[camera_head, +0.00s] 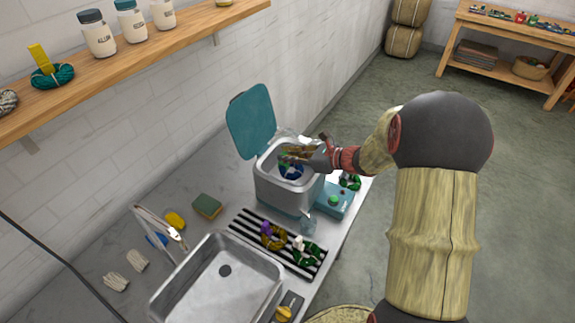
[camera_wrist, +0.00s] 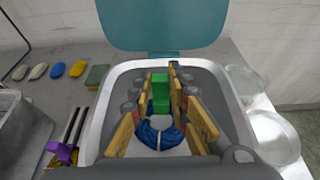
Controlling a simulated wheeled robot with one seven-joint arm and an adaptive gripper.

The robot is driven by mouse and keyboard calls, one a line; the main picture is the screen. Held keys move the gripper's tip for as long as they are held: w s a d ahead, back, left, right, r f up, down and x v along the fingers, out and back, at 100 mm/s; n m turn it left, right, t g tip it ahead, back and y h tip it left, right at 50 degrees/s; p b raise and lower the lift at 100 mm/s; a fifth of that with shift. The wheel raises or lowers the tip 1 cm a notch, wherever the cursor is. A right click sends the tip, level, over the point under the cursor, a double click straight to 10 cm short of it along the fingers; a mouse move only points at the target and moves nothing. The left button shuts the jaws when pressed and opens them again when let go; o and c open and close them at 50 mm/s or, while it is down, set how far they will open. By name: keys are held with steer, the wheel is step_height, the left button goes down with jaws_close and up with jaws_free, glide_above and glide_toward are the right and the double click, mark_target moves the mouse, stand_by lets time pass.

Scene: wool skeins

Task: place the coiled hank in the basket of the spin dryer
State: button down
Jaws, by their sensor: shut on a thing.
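The coiled hank (camera_wrist: 158,134) is blue, with an upright green block-like piece (camera_wrist: 160,90) at it. It sits between the fingers of my gripper (camera_wrist: 162,118), which is shut on it. In the head view, the gripper (camera_head: 292,157) is at the open top of the spin dryer (camera_head: 283,196), and the blue hank (camera_head: 290,172) shows below the fingers, in the mouth of the basket. The teal lid (camera_head: 252,120) stands open at the back. Whether the hank touches the basket floor is hidden.
A striped mat (camera_head: 247,232) with two hanks, a steel sink (camera_head: 217,280) and a sponge (camera_head: 207,206) are left of and before the dryer. A teal box (camera_head: 336,200) stands close on its right. Clear jars (camera_wrist: 270,135) show beside it. A shelf (camera_head: 130,62) is above.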

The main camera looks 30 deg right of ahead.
mark_target(288, 164)
steer(key=shift+w+d+f, duration=0.1)
steer(key=shift+w+f, duration=0.15)
steer(key=shift+f, duration=0.15)
steer(key=shift+w+f+b, duration=0.15)
steer(key=shift+f+b, duration=0.3)
steer(key=shift+f, duration=0.45)
steer(key=shift+w+f+b, duration=0.1)
steer(key=shift+f+b, duration=0.35)
steer(key=shift+f, duration=0.4)
steer(key=shift+f, duration=0.15)
steer(key=c, duration=1.7)
jaws_free()
